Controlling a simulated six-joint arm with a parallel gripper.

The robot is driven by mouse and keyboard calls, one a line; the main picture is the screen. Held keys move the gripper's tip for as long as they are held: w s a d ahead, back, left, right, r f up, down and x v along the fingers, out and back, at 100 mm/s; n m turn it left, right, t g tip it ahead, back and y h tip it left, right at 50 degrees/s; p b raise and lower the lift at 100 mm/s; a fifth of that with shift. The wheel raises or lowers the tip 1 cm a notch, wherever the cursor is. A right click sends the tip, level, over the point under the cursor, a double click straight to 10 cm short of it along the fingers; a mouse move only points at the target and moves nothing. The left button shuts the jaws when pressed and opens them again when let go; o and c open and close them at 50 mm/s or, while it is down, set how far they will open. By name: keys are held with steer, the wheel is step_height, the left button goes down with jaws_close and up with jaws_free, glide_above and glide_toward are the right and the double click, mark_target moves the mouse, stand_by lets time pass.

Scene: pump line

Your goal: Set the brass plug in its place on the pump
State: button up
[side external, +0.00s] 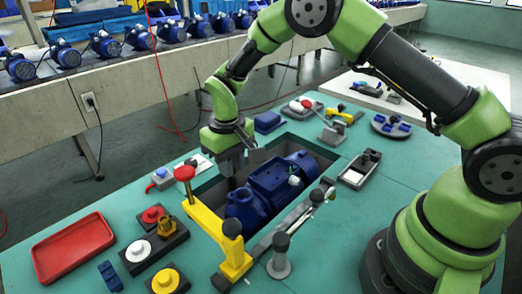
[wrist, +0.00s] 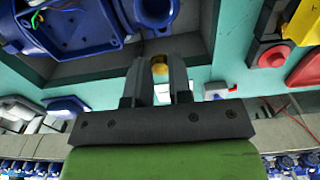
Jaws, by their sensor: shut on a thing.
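In the side view my gripper (side external: 236,166) points down over the far left part of the recess, beside the blue pump (side external: 270,190). The plug cannot be made out there. The pump lies in the recess in the green table. In the wrist view the pump (wrist: 75,28) is at upper left, apart from the fingertips. I cannot make out the plug's place on it.
A yellow clamp (side external: 212,228) with a red knob stands along the recess's left side. A grey bar with dark knobs (side external: 308,208) runs along the near right side. A red tray (side external: 72,247) lies at left. Dark blocks with red and yellow parts (side external: 152,215) sit between.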

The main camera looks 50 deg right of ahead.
steer(key=shift+a+f, duration=0.15)
steer(key=shift+a, duration=0.05)
steer(key=shift+f, duration=2.3)
steer(key=shift+s+f, duration=0.15)
steer(key=shift+f, duration=0.2)
jaws_close()
steer(key=shift+d, duration=0.1)
steer(key=o, duration=0.9)
jaws_free()
steer(key=shift+r, duration=0.1)
steer(key=shift+r, duration=3)
